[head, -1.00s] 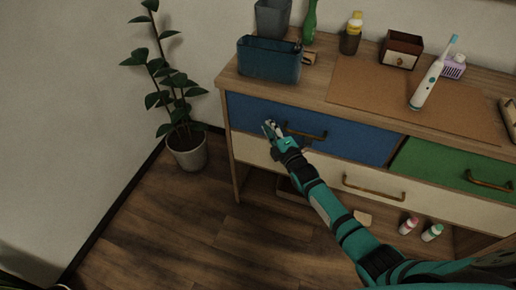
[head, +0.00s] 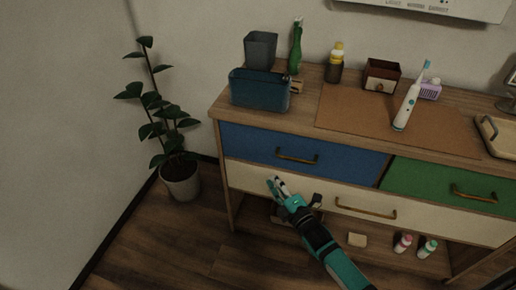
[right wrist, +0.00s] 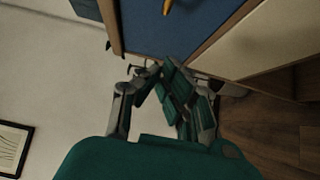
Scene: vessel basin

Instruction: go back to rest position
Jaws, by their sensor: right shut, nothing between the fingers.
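My right gripper (head: 274,185) is shut and empty. In the head view it is in front of the cream lower drawer (head: 330,198), below the blue drawer (head: 270,150) and its brass handle. It appears apart from the handle. In the right wrist view the gripper's fingers (right wrist: 160,85) come together with nothing between them, and the blue drawer (right wrist: 195,22) shows beyond. The drawers look closed. My left gripper is not in view.
The dresser top (head: 307,110) holds a blue bin (head: 260,90), an electric toothbrush (head: 407,105), bottles and a small drawer box (head: 381,76). A potted plant (head: 180,180) stands to the left. Open wooden floor (head: 150,240) lies in front.

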